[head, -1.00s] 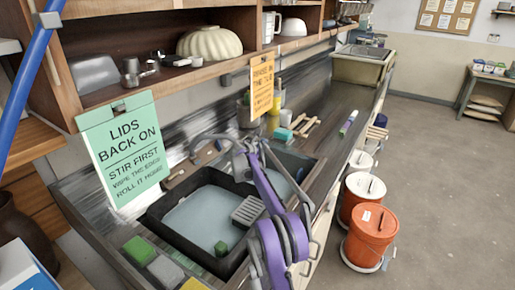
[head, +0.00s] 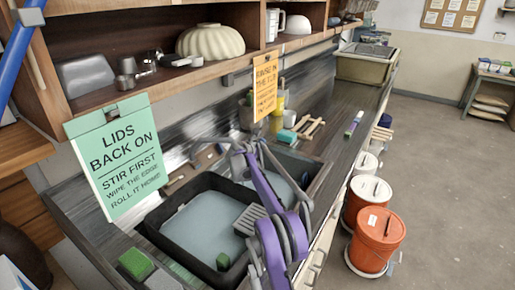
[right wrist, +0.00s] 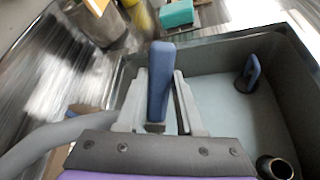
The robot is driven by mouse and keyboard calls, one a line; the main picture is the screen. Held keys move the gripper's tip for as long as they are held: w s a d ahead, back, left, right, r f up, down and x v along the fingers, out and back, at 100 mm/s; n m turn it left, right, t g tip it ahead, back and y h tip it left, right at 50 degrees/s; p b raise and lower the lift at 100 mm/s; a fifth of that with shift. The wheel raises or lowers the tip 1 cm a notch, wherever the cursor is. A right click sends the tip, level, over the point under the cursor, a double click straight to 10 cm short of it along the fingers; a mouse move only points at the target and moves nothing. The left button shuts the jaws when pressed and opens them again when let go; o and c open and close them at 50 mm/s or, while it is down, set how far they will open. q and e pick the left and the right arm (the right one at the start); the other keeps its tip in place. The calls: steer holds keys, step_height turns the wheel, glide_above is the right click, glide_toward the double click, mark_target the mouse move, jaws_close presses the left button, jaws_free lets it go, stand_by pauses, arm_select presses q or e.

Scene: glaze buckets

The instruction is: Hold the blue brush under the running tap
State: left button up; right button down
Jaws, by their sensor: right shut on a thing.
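My right gripper (right wrist: 157,108) is shut on a blue handle-like piece, which looks like the blue brush (right wrist: 160,68). It stands up between the two grey fingers; its other end is hidden. The brush cannot be made out there. The sink also shows in the right wrist view (right wrist: 218,88), below and right of the gripper. My left gripper is out of view.
A green sign (head: 118,155) and an orange sign (head: 265,87) hang from the shelf. Lidded orange buckets (head: 376,240) stand on the floor. Another blue piece (right wrist: 250,70) is in the sink.

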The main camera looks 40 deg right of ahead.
steer(key=shift+d, duration=0.1)
stand_by(0.3)
steer(key=shift+s+d, duration=0.2)
steer(key=shift+d, duration=0.25)
